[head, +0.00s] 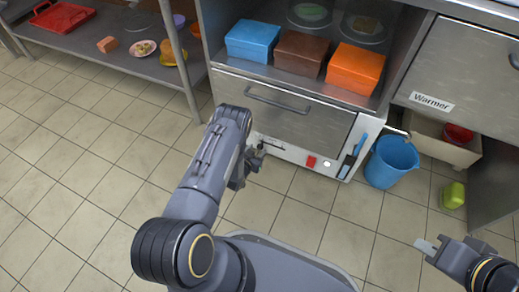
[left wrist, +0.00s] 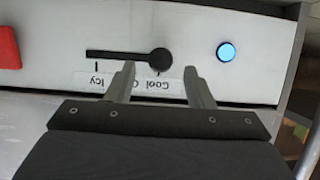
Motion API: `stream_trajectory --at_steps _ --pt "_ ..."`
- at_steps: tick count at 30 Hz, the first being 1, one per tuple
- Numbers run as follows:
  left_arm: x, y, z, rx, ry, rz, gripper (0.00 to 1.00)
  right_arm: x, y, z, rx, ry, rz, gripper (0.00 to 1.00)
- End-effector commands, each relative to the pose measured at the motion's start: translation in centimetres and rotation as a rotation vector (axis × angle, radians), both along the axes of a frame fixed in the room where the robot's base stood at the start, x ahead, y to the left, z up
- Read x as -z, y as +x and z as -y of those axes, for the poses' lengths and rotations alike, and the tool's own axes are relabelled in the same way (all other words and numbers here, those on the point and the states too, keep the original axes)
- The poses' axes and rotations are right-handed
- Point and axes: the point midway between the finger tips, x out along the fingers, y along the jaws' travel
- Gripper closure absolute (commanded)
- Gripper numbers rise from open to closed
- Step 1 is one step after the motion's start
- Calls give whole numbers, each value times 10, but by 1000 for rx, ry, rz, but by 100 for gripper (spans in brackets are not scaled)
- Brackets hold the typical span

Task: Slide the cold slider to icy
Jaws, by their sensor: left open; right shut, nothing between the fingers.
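The cold slider has a round black knob (left wrist: 160,61) in a dark slot (left wrist: 115,54) on a pale panel. In the left wrist view the label reads upside down. The knob is at the slot's right end, by the "Cool" mark, and the "Icy" mark (left wrist: 97,80) is at the left end. My left gripper (left wrist: 159,70) is open, its fingertips either side of the knob with gaps showing; I cannot tell the depth. My right gripper (head: 430,246) is shut and empty, away from the panel.
A red square (head: 311,161) sits on the same panel, and a round blue light (left wrist: 226,51) is beside the slider. A blue bucket (head: 391,162) and a green item (head: 453,195) stand on the floor at right. Boxes fill the shelf above the drawer (head: 285,112).

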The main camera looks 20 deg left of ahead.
Motion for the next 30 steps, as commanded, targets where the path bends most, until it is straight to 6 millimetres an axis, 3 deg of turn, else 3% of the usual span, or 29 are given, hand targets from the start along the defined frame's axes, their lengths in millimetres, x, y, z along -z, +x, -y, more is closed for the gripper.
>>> stream_trajectory --at_steps 7,17,27,30 --pt "12 27 0 -1 0 1 52 17 0 0 0 0 0 100" --pt "12 30 0 -1 -1 -1 53 16 0 0 0 0 0 100" --pt "12 30 0 -1 0 -1 98 16 0 0 0 0 0 100" --pt "12 30 0 -1 0 -1 100 16 0 0 0 0 0 100"
